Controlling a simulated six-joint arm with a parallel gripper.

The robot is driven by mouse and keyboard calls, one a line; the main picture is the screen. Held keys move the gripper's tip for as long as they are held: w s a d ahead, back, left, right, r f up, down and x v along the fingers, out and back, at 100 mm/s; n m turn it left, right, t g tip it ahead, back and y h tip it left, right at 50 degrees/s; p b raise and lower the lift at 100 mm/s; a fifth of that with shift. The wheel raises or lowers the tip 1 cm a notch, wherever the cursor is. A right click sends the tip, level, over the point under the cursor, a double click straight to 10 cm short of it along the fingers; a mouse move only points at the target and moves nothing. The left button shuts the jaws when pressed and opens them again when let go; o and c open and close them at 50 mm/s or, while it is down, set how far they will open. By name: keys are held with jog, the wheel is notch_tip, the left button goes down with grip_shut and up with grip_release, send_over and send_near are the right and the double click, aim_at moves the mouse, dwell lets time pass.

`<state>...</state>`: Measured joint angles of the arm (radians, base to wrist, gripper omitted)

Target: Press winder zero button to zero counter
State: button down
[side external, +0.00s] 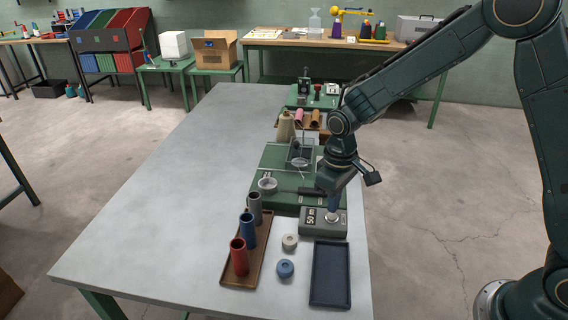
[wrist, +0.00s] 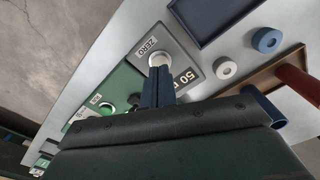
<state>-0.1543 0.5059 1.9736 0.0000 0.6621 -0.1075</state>
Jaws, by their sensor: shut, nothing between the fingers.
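The winder counter is a grey box (side external: 311,230) near the right edge of the table, with a display that begins with "50". In the wrist view the box (wrist: 190,58) carries a "ZERO" label (wrist: 147,46) and a pale round zero button (wrist: 159,58) beside it. The display (wrist: 186,78) is partly hidden by my fingers. My gripper (side external: 333,213) points down over the button end of the box, with its fingers shut and empty. In the wrist view the fingertips (wrist: 158,70) overlap the button's edge; I cannot tell whether they touch it.
A dark blue tray (side external: 331,275) lies in front of the counter. A white ring (side external: 290,241) and a blue ring (side external: 285,268) lie left of it, beside a brown tray (side external: 229,278) with upright tubes. A green winder base (side external: 270,165) stands behind. The table's left side is clear.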

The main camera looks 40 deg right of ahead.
aim_at(334, 215)
jog(key=shift+f, duration=0.9)
dwell(1.4)
jog(key=shift+r, duration=3.5)
jog(key=s+d+r+m+t, duration=0.1)
jog(key=s+d+r+t, duration=0.25)
jog(key=s+r, duration=0.7)
jog(key=s+d+r+m+t, duration=0.1)
jog(key=s+r, duration=0.1)
jog(key=s, duration=0.4)
jog(key=s+d+r+m+t, duration=0.1)
jog(key=s+d+r, duration=0.1)
jog(key=s, duration=0.5)
jog(key=shift+r, duration=0.5)
